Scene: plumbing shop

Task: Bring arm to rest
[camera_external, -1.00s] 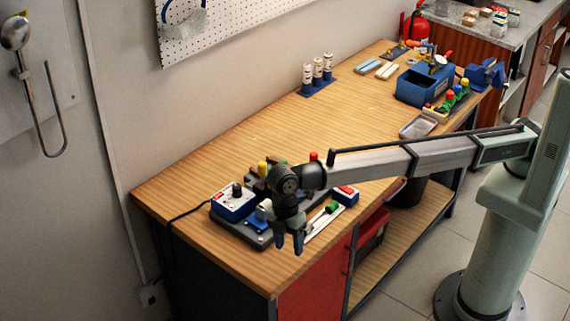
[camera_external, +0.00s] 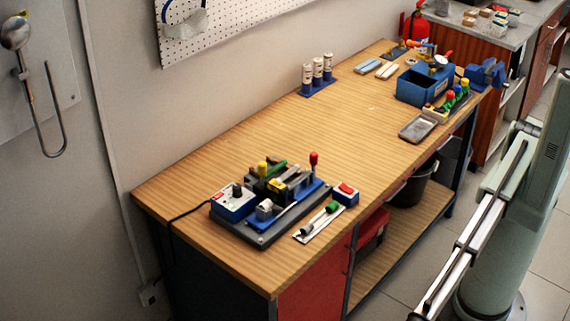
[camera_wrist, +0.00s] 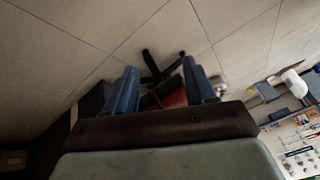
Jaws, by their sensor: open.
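My gripper (camera_wrist: 162,84) shows in the wrist view with its two blue fingers spread apart and nothing held between them. Beyond the fingers are the tiled floor (camera_wrist: 85,45) and a dark and red object that I cannot identify. In the external view my arm (camera_external: 480,225) hangs down at the lower right, off the front of the workbench (camera_external: 240,150). Its gripper end is outside that picture.
A grey-blue fixture (camera_external: 265,238) with coloured knobs sits at the bench's near end. A metal tray (camera_external: 417,128), a blue box (camera_external: 410,92) and a blue vise (camera_external: 487,75) are at the far end. A dark bin (camera_external: 410,190) stands below. The bench middle is clear.

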